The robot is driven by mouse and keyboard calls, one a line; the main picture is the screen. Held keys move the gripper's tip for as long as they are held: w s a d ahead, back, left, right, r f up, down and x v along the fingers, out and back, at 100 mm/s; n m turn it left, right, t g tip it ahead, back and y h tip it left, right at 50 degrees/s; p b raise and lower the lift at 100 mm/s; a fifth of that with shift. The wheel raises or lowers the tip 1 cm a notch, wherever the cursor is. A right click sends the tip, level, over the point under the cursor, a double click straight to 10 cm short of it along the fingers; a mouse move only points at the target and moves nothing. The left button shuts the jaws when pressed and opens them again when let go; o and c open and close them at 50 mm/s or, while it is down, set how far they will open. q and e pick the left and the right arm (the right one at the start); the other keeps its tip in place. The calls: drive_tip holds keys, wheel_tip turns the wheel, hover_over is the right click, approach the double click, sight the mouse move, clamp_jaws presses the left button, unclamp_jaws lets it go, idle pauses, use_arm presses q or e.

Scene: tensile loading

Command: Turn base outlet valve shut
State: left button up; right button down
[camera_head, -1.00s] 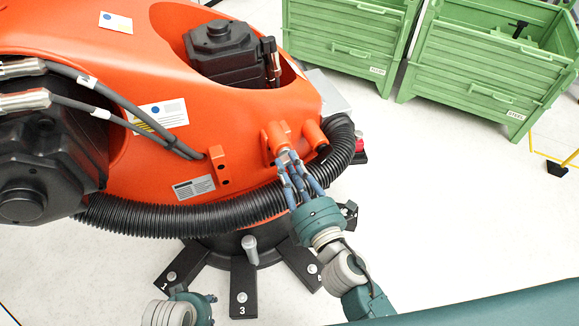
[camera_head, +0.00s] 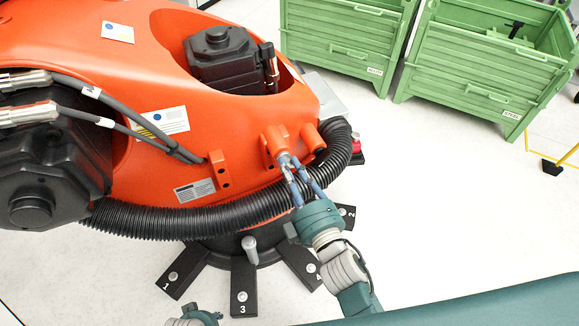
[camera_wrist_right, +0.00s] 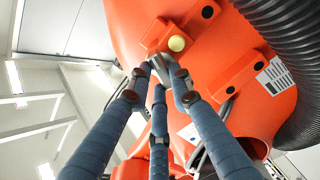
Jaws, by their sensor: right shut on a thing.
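The base outlet valve appears as an orange block (camera_head: 274,140) on the side of the orange robot base, beside a second orange stub (camera_head: 312,137). In the right wrist view the block (camera_wrist_right: 157,36) has a pale yellow round face. My right gripper (camera_head: 288,163) is at the block's front, its blue fingers closed together on a small grey handle (camera_wrist_right: 160,70). The fingertips hide most of this handle, so its angle is unclear. Of my left arm only a teal and grey part (camera_head: 195,317) shows at the bottom edge; its fingers are not visible.
A black corrugated hose (camera_head: 250,213) curves close below and right of the valve. Black numbered feet (camera_head: 243,287) spread out beneath the base. Green crates (camera_head: 470,62) stand at the back right.

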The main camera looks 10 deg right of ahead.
use_arm(q)
drive_tip(key=shift+s+f, duration=0.2)
drive_tip(key=shift+f, duration=0.1)
use_arm(e)
drive_tip(key=shift+f, duration=0.1)
drive_tip(key=c, duration=1.5)
unclamp_jaws()
drive_tip(key=shift+c, duration=0.2)
drive_tip(key=shift+s, duration=0.1)
drive_tip(key=v, duration=1.2)
